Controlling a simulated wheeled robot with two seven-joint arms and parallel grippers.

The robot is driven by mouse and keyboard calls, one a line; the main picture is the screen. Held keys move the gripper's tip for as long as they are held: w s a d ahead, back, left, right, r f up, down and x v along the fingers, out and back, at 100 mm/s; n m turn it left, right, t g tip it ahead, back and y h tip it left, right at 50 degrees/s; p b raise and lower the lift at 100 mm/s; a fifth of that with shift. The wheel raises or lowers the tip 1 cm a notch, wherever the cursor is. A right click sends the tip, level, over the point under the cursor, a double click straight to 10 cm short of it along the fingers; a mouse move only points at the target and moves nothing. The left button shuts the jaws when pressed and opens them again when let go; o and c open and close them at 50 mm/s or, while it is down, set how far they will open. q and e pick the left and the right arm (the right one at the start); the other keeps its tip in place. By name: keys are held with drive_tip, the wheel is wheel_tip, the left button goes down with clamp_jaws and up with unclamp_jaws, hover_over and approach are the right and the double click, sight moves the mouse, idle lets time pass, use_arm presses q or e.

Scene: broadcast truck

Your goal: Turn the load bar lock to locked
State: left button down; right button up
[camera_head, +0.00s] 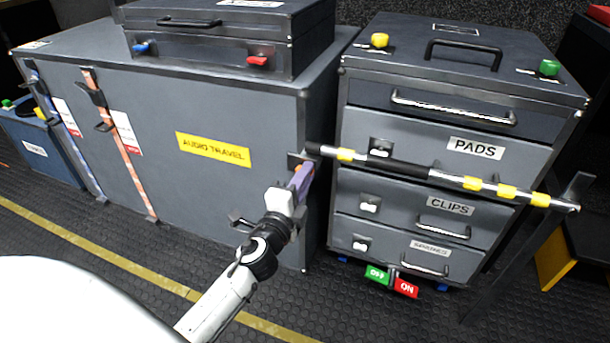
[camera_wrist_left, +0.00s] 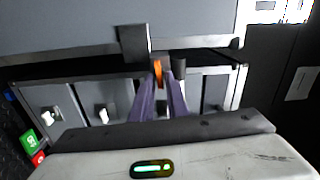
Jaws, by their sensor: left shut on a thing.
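The load bar (camera_head: 410,167), dark in the middle with silver ends and yellow bands, runs across the front of the drawer cabinet. Its left end meets a bracket at the case's corner. My left gripper (camera_head: 302,176), with purple fingers, is at that left end. In the left wrist view my left gripper (camera_wrist_left: 160,92) is shut on a small orange piece (camera_wrist_left: 157,70), which looks like the load bar lock, beside a dark bracket (camera_wrist_left: 133,42). My right gripper is not in view.
The grey audio travel case (camera_head: 215,112) stands left of the drawer cabinet (camera_head: 443,78), with a narrow gap between. A dark post (camera_head: 530,240) stands at the bar's right end. Green and red tags (camera_head: 390,279) show below the cabinet. The ribbed floor in front is clear.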

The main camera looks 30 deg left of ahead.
use_arm(q)
drive_tip(key=shift+f+m, duration=0.1)
drive_tip(key=shift+m, duration=0.4)
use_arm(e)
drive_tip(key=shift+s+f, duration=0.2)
use_arm(q)
drive_tip(key=c, duration=1.9)
unclamp_jaws()
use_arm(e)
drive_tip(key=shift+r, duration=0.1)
use_arm(q)
drive_tip(key=v, duration=1)
drive_tip(key=shift+s+d+b, duration=0.15)
drive_tip(key=shift+b, duration=0.2)
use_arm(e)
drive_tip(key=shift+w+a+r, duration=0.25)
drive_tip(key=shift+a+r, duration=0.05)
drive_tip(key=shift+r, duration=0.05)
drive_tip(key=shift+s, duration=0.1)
